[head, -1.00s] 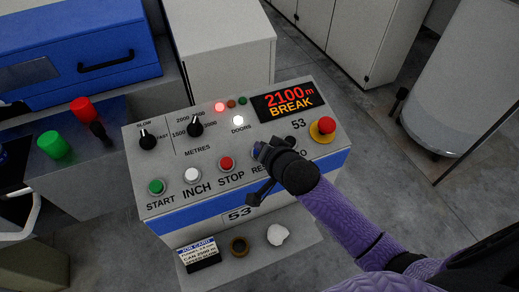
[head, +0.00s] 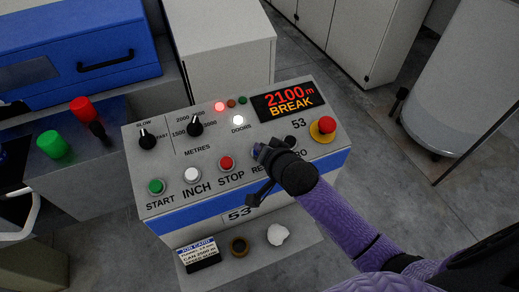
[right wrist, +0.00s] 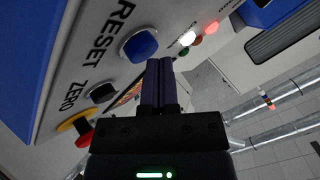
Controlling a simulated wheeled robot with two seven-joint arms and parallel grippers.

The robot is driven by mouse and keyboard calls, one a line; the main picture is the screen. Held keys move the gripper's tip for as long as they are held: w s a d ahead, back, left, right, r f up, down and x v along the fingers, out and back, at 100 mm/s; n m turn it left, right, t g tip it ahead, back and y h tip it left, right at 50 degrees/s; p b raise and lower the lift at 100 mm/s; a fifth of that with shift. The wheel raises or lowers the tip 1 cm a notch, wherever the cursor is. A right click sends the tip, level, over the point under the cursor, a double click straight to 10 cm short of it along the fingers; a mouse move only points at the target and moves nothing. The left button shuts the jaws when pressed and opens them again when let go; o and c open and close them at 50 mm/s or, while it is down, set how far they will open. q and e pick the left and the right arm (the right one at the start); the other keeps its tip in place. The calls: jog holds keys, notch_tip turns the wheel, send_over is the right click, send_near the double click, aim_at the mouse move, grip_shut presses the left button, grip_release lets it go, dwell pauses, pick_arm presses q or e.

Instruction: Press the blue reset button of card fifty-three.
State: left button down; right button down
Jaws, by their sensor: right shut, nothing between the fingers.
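The control panel of card 53 (head: 207,161) is a grey sloped box with a blue stripe. Its blue reset button (right wrist: 139,46) shows clearly in the right wrist view beside the word RESET; in the head view my right gripper mostly covers it. My right gripper (head: 262,155) is shut and empty over the RESET spot. In the right wrist view its closed fingertips (right wrist: 160,64) are just beside the button's lower right edge; I cannot tell whether they touch it. The display (head: 289,100) reads 2100 m BREAK. My left gripper is not in view.
A red stop button (head: 226,163), white inch button (head: 192,175) and green start button (head: 156,186) lie left of reset. A black zero button (right wrist: 102,93) and a red emergency stop (head: 325,126) lie on its other side. A job card (head: 198,253) sits on the ledge below.

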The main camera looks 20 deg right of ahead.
jog(key=shift+w+f+b, duration=0.1)
jog(key=shift+f+b, duration=0.2)
jog(key=shift+f, duration=0.15)
dwell(0.6)
jog(key=shift+r, duration=0.1)
jog(key=shift+s+r+p, duration=0.25)
jog(key=shift+r+p, duration=0.55)
jog(key=shift+p, duration=0.4)
jog(key=r+p, duration=0.2)
jog(key=p, duration=0.1)
jog(key=s+r+p, duration=0.1)
jog(key=r+p, duration=0.2)
jog(key=shift+s, duration=0.15)
jog(key=shift+f, duration=0.1)
